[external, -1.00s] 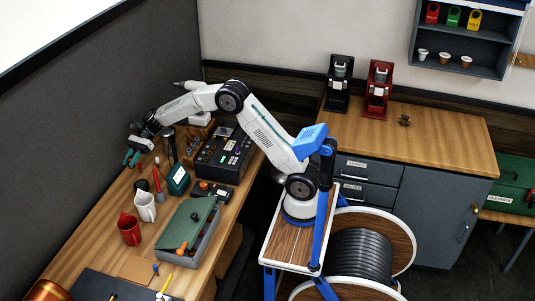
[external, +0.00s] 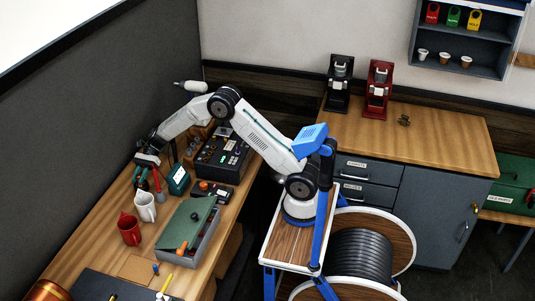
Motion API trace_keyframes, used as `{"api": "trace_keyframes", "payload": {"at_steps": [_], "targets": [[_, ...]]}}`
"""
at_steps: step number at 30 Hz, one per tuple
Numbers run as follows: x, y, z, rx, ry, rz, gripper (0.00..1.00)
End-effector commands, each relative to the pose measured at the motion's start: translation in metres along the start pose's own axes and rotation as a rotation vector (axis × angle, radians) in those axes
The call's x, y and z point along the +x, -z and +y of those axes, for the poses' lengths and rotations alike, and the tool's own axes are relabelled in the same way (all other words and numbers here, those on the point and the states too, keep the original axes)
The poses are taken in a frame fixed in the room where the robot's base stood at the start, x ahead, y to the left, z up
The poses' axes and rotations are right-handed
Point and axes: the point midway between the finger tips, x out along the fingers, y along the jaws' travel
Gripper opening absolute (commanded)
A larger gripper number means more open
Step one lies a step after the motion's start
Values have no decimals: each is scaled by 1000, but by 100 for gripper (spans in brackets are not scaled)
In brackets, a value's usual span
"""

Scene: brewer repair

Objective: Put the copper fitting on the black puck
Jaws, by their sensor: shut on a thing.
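My gripper (external: 143,176), with teal fingertips, is low over the left workbench, just behind the white pitcher. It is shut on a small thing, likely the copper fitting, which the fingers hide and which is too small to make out. A small dark round shape under the fingertips, beside the white pitcher, may be the black puck; the gripper mostly covers it. I cannot tell whether the held thing touches it.
Close by stand a white pitcher (external: 145,207), a red pitcher (external: 130,230), a red-handled tool (external: 158,185) and a dark green box (external: 178,180). A black control panel (external: 222,157) lies under my arm. A green-lidded case (external: 188,231) is nearer.

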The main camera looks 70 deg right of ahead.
Motion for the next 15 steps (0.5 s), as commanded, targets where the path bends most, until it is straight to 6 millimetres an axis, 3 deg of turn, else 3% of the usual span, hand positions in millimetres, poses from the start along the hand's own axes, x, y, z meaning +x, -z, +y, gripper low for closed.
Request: {"api": "trace_keyframes", "payload": {"at_steps": [8,9,10,15], "targets": [[1,2,0,0,0,0,0],[1,2,0,-1,0,0,34],[1,2,0,-1,0,0,43],[1,2,0,0,0,0,45]]}}
